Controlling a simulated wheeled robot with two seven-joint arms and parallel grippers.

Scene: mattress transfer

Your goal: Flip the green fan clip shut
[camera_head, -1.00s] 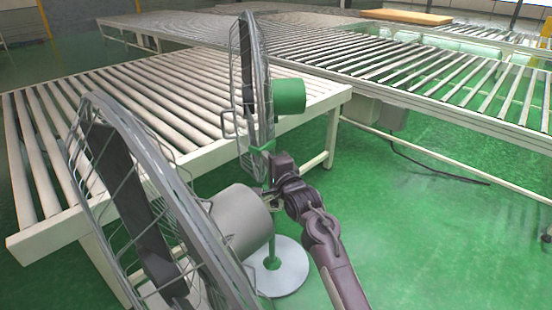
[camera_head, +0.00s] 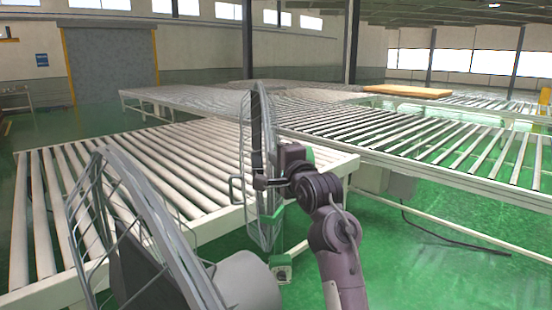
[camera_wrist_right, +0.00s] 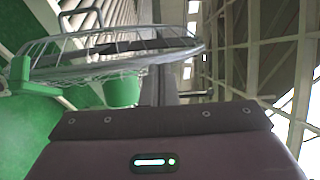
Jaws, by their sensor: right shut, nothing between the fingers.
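The farther fan, a grey wire cage (camera_head: 262,130) with a green motor housing (camera_head: 309,156), stands upright beside the roller table. A green piece (camera_head: 270,230) shows low on its back; I cannot tell whether this is the clip or whether it is shut. My right gripper (camera_head: 260,183) is shut and empty at the back of the cage, in front of most of the motor. The right wrist view shows the cage (camera_wrist_right: 110,62), the green motor (camera_wrist_right: 122,90) and another green part (camera_wrist_right: 25,78) at the left. My left gripper is out of view.
A nearer grey fan (camera_head: 135,240) fills the lower left. A white roller table (camera_head: 110,185) lies behind both fans, and a longer roller conveyor (camera_head: 430,145) runs to the right. A yellow mattress (camera_head: 405,91) lies far back. The green floor at right is clear except for a black cable.

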